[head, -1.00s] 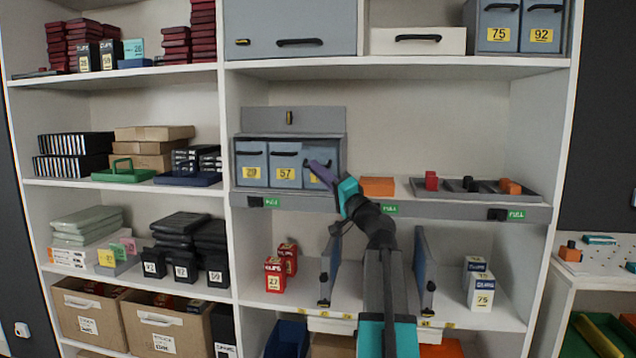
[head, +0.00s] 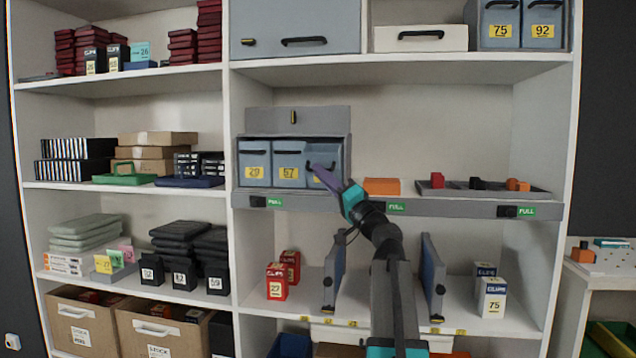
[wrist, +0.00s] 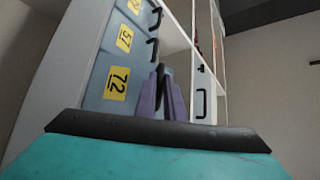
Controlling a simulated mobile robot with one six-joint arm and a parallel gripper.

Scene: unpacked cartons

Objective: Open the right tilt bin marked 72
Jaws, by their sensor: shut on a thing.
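The right tilt bin marked 72 (head: 336,157) is the right one of three blue-grey bins in a grey case on the middle shelf. My gripper (head: 317,170) covers part of its front in the head view. In the wrist view, the yellow 72 label (wrist: 117,83) is in plain sight. The purple fingers of my gripper (wrist: 165,92) are shut on the bin's dark handle, mostly hidden between them. The bin's front looks about in line with its neighbours; any small tilt cannot be told.
Bins 57 (head: 290,156) and 29 (head: 254,155) stand close on the left, with dark handles sticking out. An orange box (head: 382,187) is just right of the case. A grey tray (head: 450,193) with small blocks lies further right.

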